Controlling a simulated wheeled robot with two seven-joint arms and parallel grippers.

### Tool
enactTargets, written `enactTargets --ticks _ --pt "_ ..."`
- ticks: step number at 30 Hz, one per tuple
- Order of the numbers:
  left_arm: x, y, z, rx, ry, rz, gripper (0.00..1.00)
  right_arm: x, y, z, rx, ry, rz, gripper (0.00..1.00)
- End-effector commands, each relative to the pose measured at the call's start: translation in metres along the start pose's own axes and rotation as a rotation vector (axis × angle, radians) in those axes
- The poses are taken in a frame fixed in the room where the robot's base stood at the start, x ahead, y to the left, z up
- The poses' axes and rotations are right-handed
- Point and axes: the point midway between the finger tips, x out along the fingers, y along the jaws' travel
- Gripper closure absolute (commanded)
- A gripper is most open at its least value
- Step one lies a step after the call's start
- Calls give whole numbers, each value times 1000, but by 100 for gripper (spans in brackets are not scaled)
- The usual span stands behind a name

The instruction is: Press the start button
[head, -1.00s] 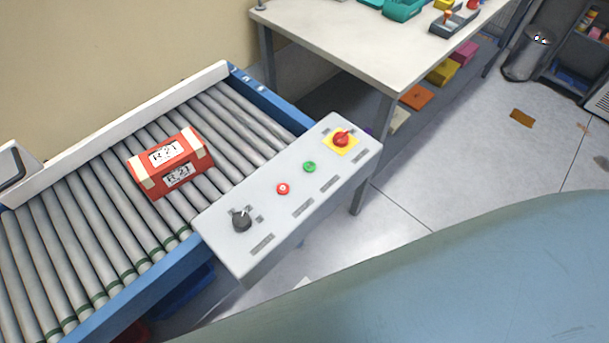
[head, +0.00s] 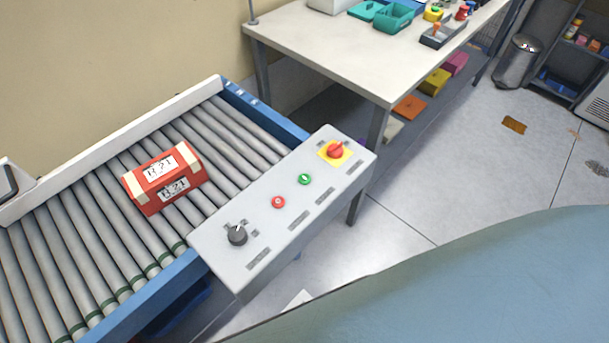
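A grey control panel (head: 238,262) is mounted at the right side of the roller conveyor in the head view. On its top are a black rotary knob (head: 237,234), a small red button (head: 278,202), a small green button (head: 305,179) and a red emergency-stop style knob (head: 336,149) on a yellow plate. The labels are too small to read, so which one is marked start cannot be read. Neither of my grippers shows in the head view.
A red box (head: 164,179) with white labels sits on the conveyor rollers (head: 98,228). A white table (head: 335,50) with teal containers stands behind the panel. A bin (head: 518,62) is far right. A large blue-grey surface (head: 470,290) fills the lower right. Floor between is mostly clear.

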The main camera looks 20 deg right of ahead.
Motion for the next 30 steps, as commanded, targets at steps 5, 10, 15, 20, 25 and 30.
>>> enactTargets --ticks 5,10,15,20,25,30 --pt "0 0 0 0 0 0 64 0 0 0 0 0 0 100" --pt "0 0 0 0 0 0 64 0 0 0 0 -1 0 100" --pt "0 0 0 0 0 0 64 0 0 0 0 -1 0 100" --pt "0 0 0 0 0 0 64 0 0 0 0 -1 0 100" --pt "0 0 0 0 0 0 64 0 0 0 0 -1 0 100" --pt "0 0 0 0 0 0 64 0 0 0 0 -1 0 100"
